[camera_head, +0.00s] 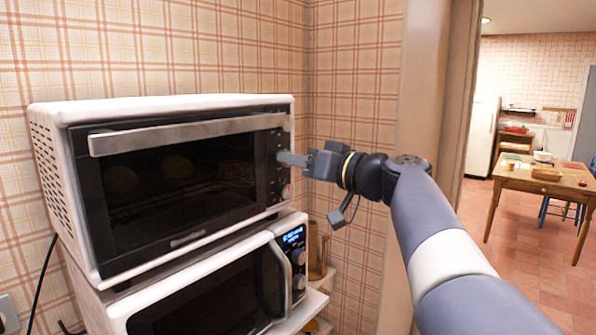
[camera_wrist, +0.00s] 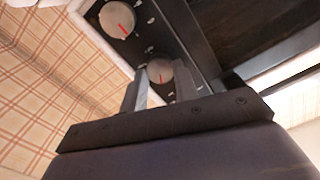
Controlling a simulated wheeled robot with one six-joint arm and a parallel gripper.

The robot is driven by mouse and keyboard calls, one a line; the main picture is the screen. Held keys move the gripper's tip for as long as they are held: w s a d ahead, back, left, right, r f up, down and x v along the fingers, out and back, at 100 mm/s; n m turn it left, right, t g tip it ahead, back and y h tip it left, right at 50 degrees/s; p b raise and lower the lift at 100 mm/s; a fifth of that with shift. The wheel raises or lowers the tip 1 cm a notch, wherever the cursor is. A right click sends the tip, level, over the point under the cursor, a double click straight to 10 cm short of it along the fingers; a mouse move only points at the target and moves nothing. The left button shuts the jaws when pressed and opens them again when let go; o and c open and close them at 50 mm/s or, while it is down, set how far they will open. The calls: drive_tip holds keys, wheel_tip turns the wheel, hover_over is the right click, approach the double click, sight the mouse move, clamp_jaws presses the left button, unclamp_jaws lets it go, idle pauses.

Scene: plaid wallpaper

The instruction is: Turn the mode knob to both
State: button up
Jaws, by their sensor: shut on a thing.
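A white toaster oven (camera_head: 110,106) with a black front stands on top of a microwave. Its narrow control panel is at the right of the door. My gripper (camera_head: 282,158) reaches this panel from the right and hides part of it. In the wrist view, the fingers (camera_wrist: 160,88) are on either side of a round grey knob (camera_wrist: 159,70) with a red pointer line, shut on it. A second grey knob (camera_wrist: 117,18) with a red line sits beyond it on the same panel. The panel's markings are too small to read, so I cannot tell which setting the held knob points to.
The oven's long door handle (camera_head: 185,133) juts out left of my gripper. The white microwave (camera_head: 150,305), with a lit display (camera_head: 293,237) and knobs, is below. A plaid wall is behind. A wooden table (camera_head: 521,181) stands far off at the right.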

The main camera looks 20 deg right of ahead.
drive_tip(key=shift+m+p, duration=5.8)
drive_tip(key=shift+m, duration=8.9)
drive_tip(key=shift+f+m, duration=0.1)
drive_tip(key=shift+m, duration=0.2)
drive_tip(key=o, duration=1)
drive_tip(key=shift+c, duration=0.2)
